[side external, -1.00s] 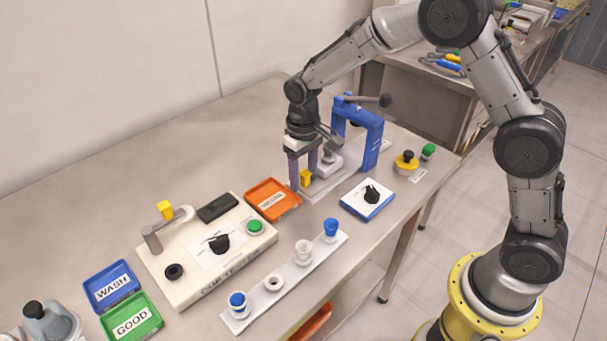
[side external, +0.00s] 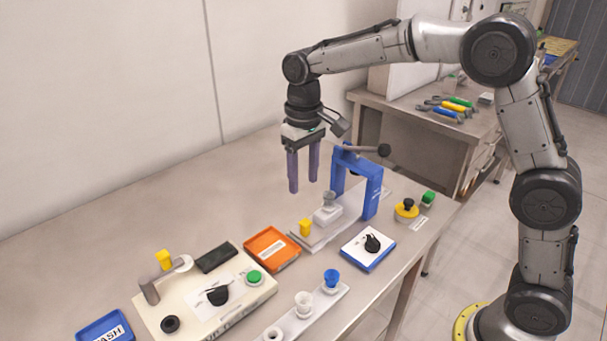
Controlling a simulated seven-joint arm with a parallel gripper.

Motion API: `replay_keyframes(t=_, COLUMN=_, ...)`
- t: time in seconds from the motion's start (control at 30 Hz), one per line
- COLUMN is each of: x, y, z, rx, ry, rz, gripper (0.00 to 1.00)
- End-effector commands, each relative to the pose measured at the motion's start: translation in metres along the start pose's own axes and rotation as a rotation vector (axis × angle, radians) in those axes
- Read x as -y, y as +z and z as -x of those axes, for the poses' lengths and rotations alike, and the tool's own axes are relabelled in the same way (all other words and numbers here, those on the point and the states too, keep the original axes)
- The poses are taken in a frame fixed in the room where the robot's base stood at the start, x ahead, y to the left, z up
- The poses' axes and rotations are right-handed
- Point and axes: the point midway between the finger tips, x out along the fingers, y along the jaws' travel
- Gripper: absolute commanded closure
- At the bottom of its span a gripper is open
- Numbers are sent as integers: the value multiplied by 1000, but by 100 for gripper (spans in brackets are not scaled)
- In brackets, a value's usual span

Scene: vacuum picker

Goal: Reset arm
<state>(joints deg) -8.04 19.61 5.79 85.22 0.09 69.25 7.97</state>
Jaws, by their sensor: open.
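My gripper (side external: 303,188) hangs pointing down above the back of the table, with its two purple fingers apart and nothing between them. It is clear of the blue press frame (side external: 372,190) and above and to the left of it. On the press base (side external: 313,238) sit a yellow block (side external: 305,227) and a grey-white fixture (side external: 328,211), both below the fingertips and apart from them.
An orange bin (side external: 287,262), a blue bin (side external: 100,329) and a cream control box (side external: 237,291) stand at the front left. A cup rack (side external: 318,309) lies at the front. A knob box (side external: 360,261) and a yellow-based button (side external: 406,212) stand right. The back-left table is clear.

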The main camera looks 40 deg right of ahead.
Motion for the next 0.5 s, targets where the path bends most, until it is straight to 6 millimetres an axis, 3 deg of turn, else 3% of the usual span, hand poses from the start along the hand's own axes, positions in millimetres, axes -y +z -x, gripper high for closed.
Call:
replay_keyframes(t=0.37, x=-1, y=0, z=4, rx=-5, ry=-1, rz=-3, gripper=45)
replay_keyframes(t=0.5, x=-8, y=3, z=33, rx=-68, ry=-9, rz=-15, gripper=45)
